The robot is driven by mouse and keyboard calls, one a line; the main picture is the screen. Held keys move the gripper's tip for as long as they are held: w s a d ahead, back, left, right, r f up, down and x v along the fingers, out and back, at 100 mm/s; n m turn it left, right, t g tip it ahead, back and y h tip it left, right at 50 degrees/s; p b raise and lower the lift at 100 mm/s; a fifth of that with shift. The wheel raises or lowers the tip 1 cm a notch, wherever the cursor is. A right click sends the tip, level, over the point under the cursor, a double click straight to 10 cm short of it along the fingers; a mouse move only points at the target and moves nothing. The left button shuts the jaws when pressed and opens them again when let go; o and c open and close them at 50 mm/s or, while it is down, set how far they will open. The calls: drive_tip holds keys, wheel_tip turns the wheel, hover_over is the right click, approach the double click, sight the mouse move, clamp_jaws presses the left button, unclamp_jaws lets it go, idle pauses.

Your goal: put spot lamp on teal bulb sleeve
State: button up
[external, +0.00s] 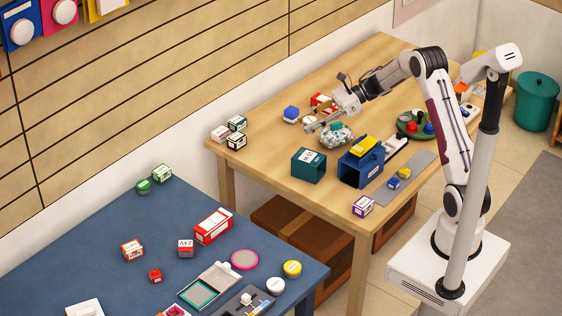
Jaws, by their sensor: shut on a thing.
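A teal box with a white label, which looks like the teal bulb sleeve (308,166), stands on the wooden table left of a blue box. My gripper (312,126) reaches in from the right above the table, behind and above the teal box and apart from it. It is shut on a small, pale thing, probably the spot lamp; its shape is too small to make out. A silvery, crumpled-looking bundle (337,138) with a teal piece on top lies just below and right of the gripper.
A blue open box (352,170) with a yellow piece on top stands right of the teal box. Small boxes (237,124) stand at the left corner. A green round tray (408,132) is further right.

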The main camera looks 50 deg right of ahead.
drive_tip(key=shift+f, duration=0.1)
hover_over(309, 157)
drive_tip(key=shift+w+f, duration=0.1)
drive_tip(key=shift+f, duration=2.95)
drive_tip(key=shift+f, duration=0.1)
drive_tip(key=shift+f, duration=1.75)
drive_tip(key=shift+f, duration=0.15)
drive_tip(key=o, duration=1.1)
drive_tip(key=shift+o, duration=0.2)
drive_tip(key=v, duration=1.2)
